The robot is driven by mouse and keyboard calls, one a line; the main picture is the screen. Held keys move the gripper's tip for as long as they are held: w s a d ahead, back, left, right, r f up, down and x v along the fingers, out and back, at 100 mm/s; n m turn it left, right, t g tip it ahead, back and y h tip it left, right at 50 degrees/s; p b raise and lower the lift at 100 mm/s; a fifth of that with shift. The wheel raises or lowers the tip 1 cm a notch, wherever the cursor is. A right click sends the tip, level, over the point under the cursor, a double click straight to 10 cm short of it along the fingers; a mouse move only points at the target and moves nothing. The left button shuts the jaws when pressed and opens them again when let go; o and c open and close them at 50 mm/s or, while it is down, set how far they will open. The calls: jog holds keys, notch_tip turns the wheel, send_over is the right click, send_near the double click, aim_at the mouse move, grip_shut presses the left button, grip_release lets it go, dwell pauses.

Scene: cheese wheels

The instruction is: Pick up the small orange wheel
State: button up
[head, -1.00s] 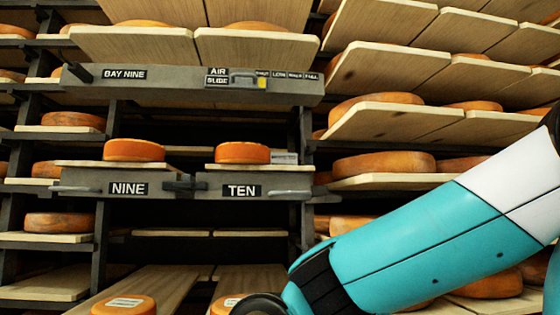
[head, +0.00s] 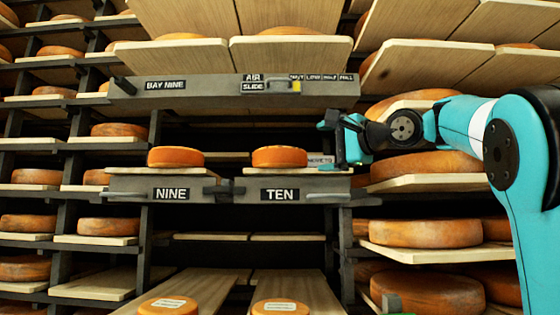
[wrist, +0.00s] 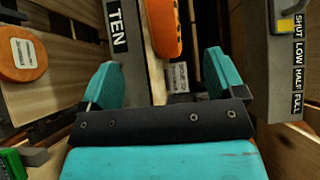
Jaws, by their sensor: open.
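Small orange wheels sit on the two board fronts: one on the NINE board (head: 175,157) and one on the TEN board (head: 280,157). My gripper (head: 334,146) is just right of the wheel on TEN, apart from it, its jaws open and empty. In the wrist view, that wheel (wrist: 163,28) shows ahead of the gap between the teal fingers (wrist: 160,76). Two more orange wheels with white labels lie on lower boards, at left (head: 168,305) and right (head: 280,306); one labelled wheel (wrist: 22,52) shows at left in the wrist view.
A grey beam marked BAY NINE (head: 220,92) runs above the wheels. It shows at right in the wrist view (wrist: 290,80). A partly hidden white card (head: 320,160) stands behind my gripper. Racks with larger wheels (head: 425,234) fill the right side.

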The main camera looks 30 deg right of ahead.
aim_at(287, 153)
jog(key=w+p, duration=0.1)
jog(key=w, duration=0.2)
jog(key=w+a+p, duration=0.1)
jog(key=w, duration=0.2)
jog(key=w+p, duration=0.1)
jog(key=w, duration=0.2)
jog(key=shift+w+a, duration=0.25)
jog(key=w+p, duration=0.2)
jog(key=w, duration=0.1)
jog(key=w+p, duration=0.1)
jog(key=w, duration=0.1)
jog(key=shift+a+r, duration=0.2)
jog(key=shift+r, duration=0.1)
jog(key=shift+w+f, duration=0.1)
jog(key=shift+w, duration=0.1)
jog(key=c, duration=1.6)
jog(key=shift+r, duration=0.2)
